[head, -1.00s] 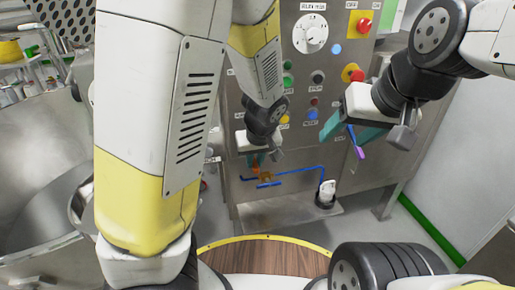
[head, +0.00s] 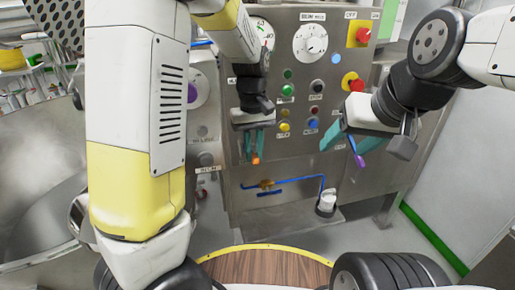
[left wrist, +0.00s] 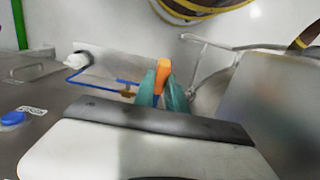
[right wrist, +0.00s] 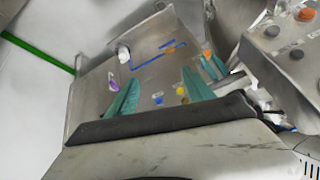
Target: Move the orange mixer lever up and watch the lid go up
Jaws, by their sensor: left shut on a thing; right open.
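The orange mixer lever (head: 255,159) is on the steel control panel (head: 228,170), above the blue pipe. My left gripper (head: 254,146) is shut on it, with the teal fingers at its sides. In the left wrist view the orange lever (left wrist: 163,74) stands up between the fingertips (left wrist: 162,97). My right gripper (head: 346,137) is open and empty, in front of the panel's right side; its spread fingers (right wrist: 160,92) also show in the right wrist view. The lid cannot be made out in these frames.
A purple-tipped lever (head: 359,161) is close to my right gripper. Dials (head: 310,43), coloured buttons and a red stop button (head: 352,82) are on the panel. A blue pipe (head: 298,180) runs low on the machine. A large steel bowl (head: 40,150) is at the left.

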